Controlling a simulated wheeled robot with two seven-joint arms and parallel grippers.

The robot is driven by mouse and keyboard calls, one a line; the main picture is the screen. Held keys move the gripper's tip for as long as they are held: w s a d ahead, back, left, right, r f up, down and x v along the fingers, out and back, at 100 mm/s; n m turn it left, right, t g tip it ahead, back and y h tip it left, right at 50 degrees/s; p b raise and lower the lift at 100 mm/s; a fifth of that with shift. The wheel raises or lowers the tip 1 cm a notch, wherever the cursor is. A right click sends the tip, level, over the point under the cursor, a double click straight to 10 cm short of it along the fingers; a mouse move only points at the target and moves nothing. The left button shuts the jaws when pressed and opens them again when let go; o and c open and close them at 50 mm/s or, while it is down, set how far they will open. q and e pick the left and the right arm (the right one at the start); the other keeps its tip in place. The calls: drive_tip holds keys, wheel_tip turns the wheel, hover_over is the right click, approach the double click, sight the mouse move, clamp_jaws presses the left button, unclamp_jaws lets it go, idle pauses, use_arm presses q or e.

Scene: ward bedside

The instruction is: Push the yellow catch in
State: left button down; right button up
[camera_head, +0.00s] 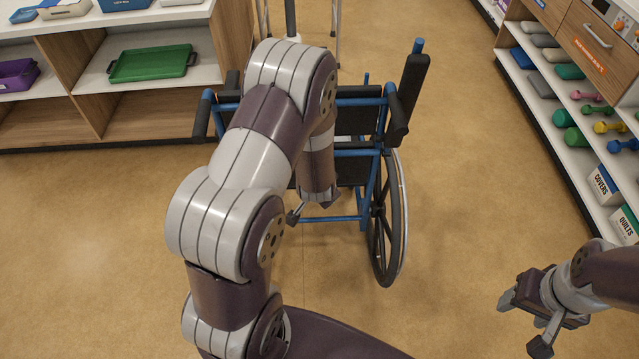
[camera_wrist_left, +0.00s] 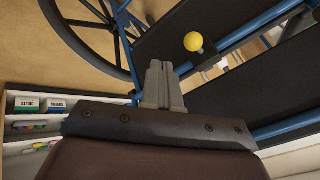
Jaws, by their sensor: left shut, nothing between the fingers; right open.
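The yellow catch (camera_wrist_left: 193,42) shows in the left wrist view as a round yellow knob beside a blue tube of the wheelchair (camera_head: 372,210). My left gripper (camera_wrist_left: 161,68) is shut and empty, its grey fingertips just left of and below the knob in that view, with a visible gap between them. In the head view my left arm covers much of the wheelchair, and the catch cannot be made out there. My right gripper (camera_head: 524,322) is open and empty at the lower right, away from the wheelchair.
A shelf unit (camera_head: 205,68) with a green tray (camera_head: 151,63) stands at the back left. Another shelf (camera_head: 545,112) with dumbbells and boxes runs along the right. The wheelchair's large wheel (camera_head: 390,222) is on its right side. The floor around the chair is clear.

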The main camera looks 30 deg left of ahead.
use_arm(q)
drive_tip(key=v, duration=0.4)
drive_tip(key=shift+a+r+p, duration=0.15)
drive_tip(key=shift+a+p, duration=0.15)
drive_tip(key=shift+p, duration=0.1)
use_arm(e)
drive_tip(key=shift+w+a+r, duration=0.3)
drive_tip(key=shift+a+r, duration=0.15)
drive_tip(key=shift+r, duration=0.15)
use_arm(q)
drive_tip(key=shift+s, duration=0.1)
drive_tip(key=s+d+n+g+h, duration=0.2)
drive_tip(key=s+d+n, duration=0.1)
drive_tip(key=s, duration=0.1)
drive_tip(key=s+d+r+g+p, duration=0.1)
drive_tip(key=s+d+r+p, duration=0.1)
drive_tip(key=r, duration=0.6)
drive_tip(key=s+d+r+g+h+p, duration=0.1)
drive_tip(key=s+d+r+p, duration=0.1)
drive_tip(key=s+r+p, duration=0.3)
wheel_tip(320, 180, up, 4)
drive_tip(key=shift+d+r+n+g, duration=0.1)
drive_tip(key=shift+d+n+g, duration=0.2)
drive_tip(key=shift+n, duration=0.1)
use_arm(e)
wheel_tip(320, 180, up, 7)
